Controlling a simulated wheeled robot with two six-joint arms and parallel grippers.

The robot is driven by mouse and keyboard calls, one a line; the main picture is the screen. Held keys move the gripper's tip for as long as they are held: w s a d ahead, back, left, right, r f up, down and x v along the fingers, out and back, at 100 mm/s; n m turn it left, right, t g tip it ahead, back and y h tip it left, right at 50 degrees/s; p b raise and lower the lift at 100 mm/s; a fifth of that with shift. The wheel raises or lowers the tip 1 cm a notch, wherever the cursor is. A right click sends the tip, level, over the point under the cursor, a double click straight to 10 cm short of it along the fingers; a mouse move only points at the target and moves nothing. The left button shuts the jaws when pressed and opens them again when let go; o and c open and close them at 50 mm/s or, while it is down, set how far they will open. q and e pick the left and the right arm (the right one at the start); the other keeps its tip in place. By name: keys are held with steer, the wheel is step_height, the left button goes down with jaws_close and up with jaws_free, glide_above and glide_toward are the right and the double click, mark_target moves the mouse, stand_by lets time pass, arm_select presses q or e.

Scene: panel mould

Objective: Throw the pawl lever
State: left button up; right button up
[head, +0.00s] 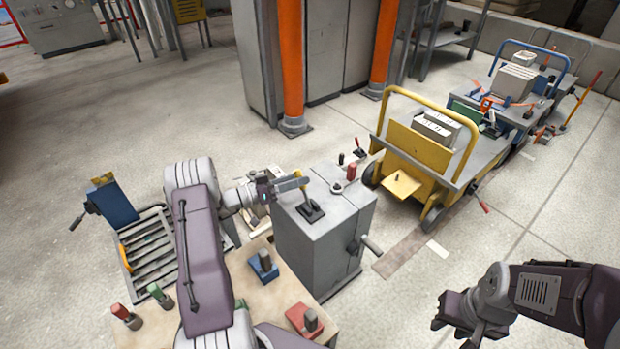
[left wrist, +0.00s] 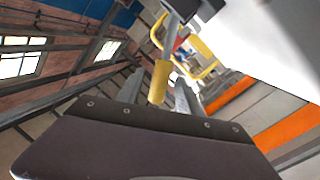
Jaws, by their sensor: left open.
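A lever with a yellow grip (head: 301,181) stands on a black base plate on top of the grey cabinet (head: 328,245); it looks like the pawl lever. My left gripper (head: 298,184) is at the grip from the left. In the left wrist view the yellow grip (left wrist: 160,82) lies between the two open fingers (left wrist: 159,92), with a gap visible on each side. Its grey shaft runs toward the top of that view. My right gripper (head: 446,318) is at the lower right, away from the cabinet; its jaw opening cannot be made out.
The cabinet top also has a round fitting (head: 337,188), and its side has a crank handle (head: 371,244). A wooden table (head: 262,308) with coloured blocks stands in front. A yellow cart (head: 420,150) stands behind at right, a roller rack (head: 150,240) at left.

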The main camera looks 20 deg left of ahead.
arm_select(q)
steer(key=x, duration=0.4)
steer(key=shift+d+b, duration=0.1)
steer(key=shift+b, duration=0.3)
jaws_close()
stand_by(1.0)
